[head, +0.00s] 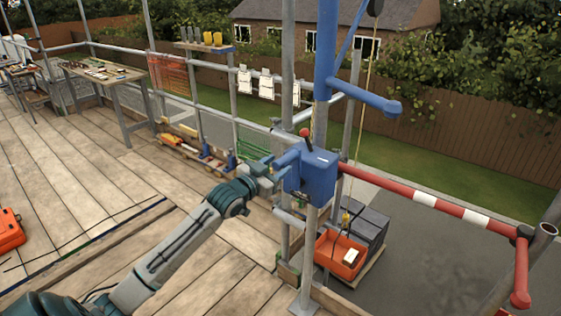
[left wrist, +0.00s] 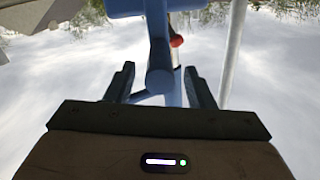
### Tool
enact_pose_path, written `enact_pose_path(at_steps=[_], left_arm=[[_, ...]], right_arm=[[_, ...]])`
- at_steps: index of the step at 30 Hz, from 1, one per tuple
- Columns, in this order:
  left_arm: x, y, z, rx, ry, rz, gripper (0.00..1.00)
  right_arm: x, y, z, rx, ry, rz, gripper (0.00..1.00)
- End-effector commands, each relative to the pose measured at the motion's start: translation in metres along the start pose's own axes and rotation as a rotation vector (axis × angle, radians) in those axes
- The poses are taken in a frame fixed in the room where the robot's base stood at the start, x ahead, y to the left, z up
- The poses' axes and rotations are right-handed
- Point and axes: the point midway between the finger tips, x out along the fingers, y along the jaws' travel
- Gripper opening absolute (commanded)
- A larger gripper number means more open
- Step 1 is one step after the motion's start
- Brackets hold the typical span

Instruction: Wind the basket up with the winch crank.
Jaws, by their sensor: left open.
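The blue winch (head: 315,178) is fixed on the scaffold post, with a red-knobbed lever (head: 305,133) on top. Its blue crank (head: 287,158) sticks out on the left side of the housing. My left gripper (head: 274,175) is at the crank. In the left wrist view the crank arm (left wrist: 159,50) runs down between the open fingers (left wrist: 160,85); contact cannot be told. The orange basket (head: 338,258) is low beyond the platform edge, with a pale block (head: 351,256) in it. A rope (head: 364,95) runs from the pulley down to the hook (head: 346,218) above it. My right gripper is not in view.
A red-and-white rail (head: 425,200) runs right from the winch post. Dark grey stacked blocks (head: 372,222) stand beside the basket. A blue davit arm (head: 365,98) is above the winch. A workbench (head: 103,75) stands far left; the plank deck between is mostly clear.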

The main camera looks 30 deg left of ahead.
Motion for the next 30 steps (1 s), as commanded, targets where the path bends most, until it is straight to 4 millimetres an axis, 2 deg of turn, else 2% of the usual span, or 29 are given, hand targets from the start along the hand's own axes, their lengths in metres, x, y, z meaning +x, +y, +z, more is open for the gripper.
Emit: enact_pose_path(at_steps=[6, 17, 24, 25, 30], left_arm=[[0.020, -0.001, -0.001, -0.001, -0.001, -0.002, 0.49], [0.023, 0.000, 0.001, 0.001, -0.002, 0.000, 0.49], [0.023, 0.000, 0.001, 0.001, -0.002, 0.000, 0.03], [0.023, 0.000, 0.001, 0.001, -0.002, 0.000, 0.00], [0.023, 0.000, 0.001, 0.004, -0.002, 0.000, 0.00]], right_arm=[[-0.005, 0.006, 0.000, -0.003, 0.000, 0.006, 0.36], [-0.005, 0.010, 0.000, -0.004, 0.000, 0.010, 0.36], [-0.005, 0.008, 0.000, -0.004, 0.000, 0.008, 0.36], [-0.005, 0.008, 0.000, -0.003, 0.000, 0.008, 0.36], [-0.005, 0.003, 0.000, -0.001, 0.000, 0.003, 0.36]])
